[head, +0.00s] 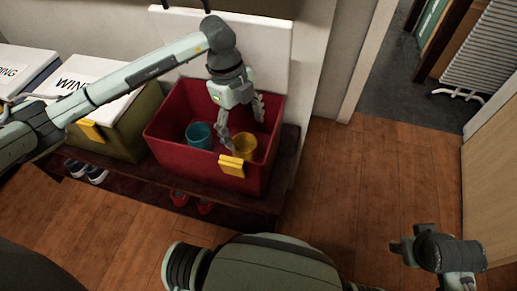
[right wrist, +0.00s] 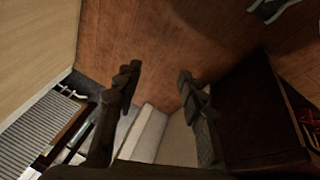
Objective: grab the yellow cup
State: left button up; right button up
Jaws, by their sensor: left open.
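The yellow cup (head: 246,145) stands in the red box (head: 167,133), near its front right corner, in the head view. My left gripper (head: 243,128) reaches down into the box from above, open, with its fingers at the cup. One finger is by the cup's left side and the other is higher, behind its right side. I cannot tell whether either finger touches it. Nothing is held. My right gripper is away from the box, at the lower right of the head view; the right wrist view shows its two fingers (right wrist: 159,80) apart and empty over the floor.
A teal cup (head: 199,135) stands left of the yellow cup in the box. A yellow tab (head: 231,166) is on the box's front wall. The box sits on a dark low bench (head: 287,165), beside a green box (head: 137,131). Shoes lie below. The wooden floor (head: 365,180) to the right is clear.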

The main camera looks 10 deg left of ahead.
aim_at(244, 144)
pick_arm(q)
jog(key=shift+y, duration=0.9)
jog(key=f, duration=0.7)
jog(key=shift+w+a+f, duration=0.2)
jog(key=shift+w+f, duration=0.05)
jog(key=shift+f, duration=0.1)
pick_arm(e)
jog(key=s, duration=0.1)
jog(key=s+a+r+m, duration=0.1)
jog(key=shift+s+a+g, duration=0.1)
jog(key=shift+s+g, duration=0.2)
pick_arm(q)
jog(key=shift+c, duration=0.3)
jog(key=c, duration=1.2)
jog(key=shift+r, duration=0.1)
